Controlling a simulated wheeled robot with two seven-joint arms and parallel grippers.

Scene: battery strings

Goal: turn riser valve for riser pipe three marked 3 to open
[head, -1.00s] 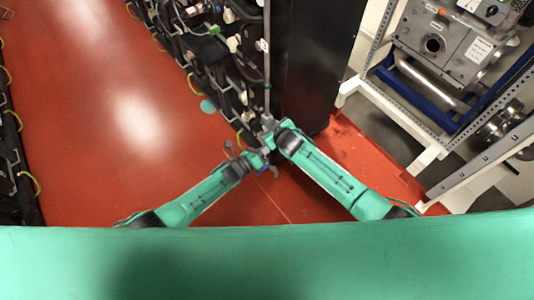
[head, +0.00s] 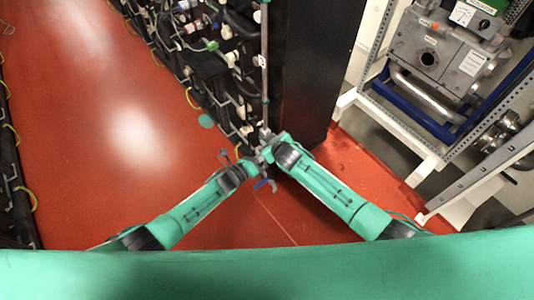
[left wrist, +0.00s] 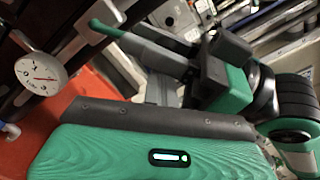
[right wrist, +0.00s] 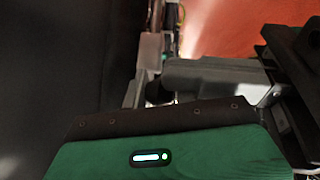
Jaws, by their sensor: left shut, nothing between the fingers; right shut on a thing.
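A thin grey riser pipe (head: 264,60) runs along the edge of a tall black cabinet in the head view. My right gripper (head: 265,138) is shut at the pipe's near end, on a small part that its own fingers hide. In the right wrist view, a grey fitting (right wrist: 150,52) lies just beyond the right fingers. My left gripper (head: 252,160) is shut and empty, close beside the right one. A blue lever (head: 265,184) shows just below the grippers. No number 3 mark can be read, and the valve's position cannot be told.
A round white dial gauge (left wrist: 41,73) is at the left of the left wrist view. The black cabinet (head: 305,75) stands right of the pipe. Battery racks with cables (head: 205,60) line its left. A white frame (head: 395,140) with machinery stands right. Red floor (head: 120,170) is open at left.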

